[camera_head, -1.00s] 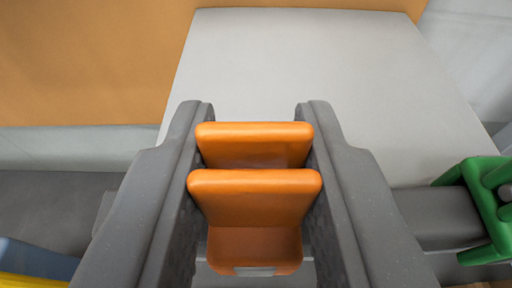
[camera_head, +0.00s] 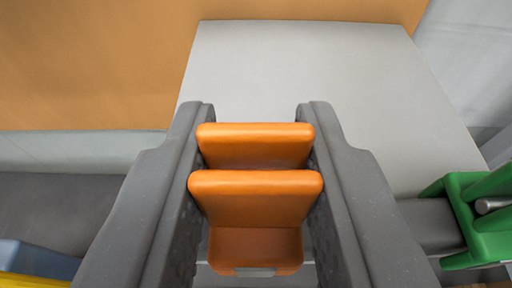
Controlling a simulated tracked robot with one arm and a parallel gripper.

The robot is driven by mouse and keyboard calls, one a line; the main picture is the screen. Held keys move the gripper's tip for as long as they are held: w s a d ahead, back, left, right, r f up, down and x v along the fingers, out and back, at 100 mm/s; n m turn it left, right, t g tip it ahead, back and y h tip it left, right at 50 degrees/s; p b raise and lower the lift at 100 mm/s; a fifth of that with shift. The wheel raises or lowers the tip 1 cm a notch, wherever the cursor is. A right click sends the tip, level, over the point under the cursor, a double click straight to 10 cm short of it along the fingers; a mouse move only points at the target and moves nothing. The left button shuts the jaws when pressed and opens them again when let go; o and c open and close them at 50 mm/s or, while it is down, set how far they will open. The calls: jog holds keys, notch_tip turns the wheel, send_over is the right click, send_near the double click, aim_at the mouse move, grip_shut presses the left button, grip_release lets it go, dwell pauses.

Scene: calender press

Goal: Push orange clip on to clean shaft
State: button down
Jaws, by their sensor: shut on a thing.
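My gripper (camera_head: 254,150) is shut on the orange clip (camera_head: 255,195), with one dark grey finger on each side of it. The clip shows two raised orange plates, one behind the other, and a lower orange part nearer the camera. A dark grey bar, perhaps the shaft (camera_head: 428,224), shows to the right behind my right finger. Its middle stretch is hidden by my gripper and the clip. I cannot tell whether the clip touches it.
A green part (camera_head: 478,225) with a metal pin sits at the right edge. A light grey block (camera_head: 305,75) stands ahead, with an orange wall (camera_head: 90,65) behind it at left. Blue (camera_head: 35,260) and yellow (camera_head: 30,281) parts show at the lower left.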

jog(key=shift+r+p, duration=0.3)
jog(key=shift+r, duration=1)
dwell(1.0)
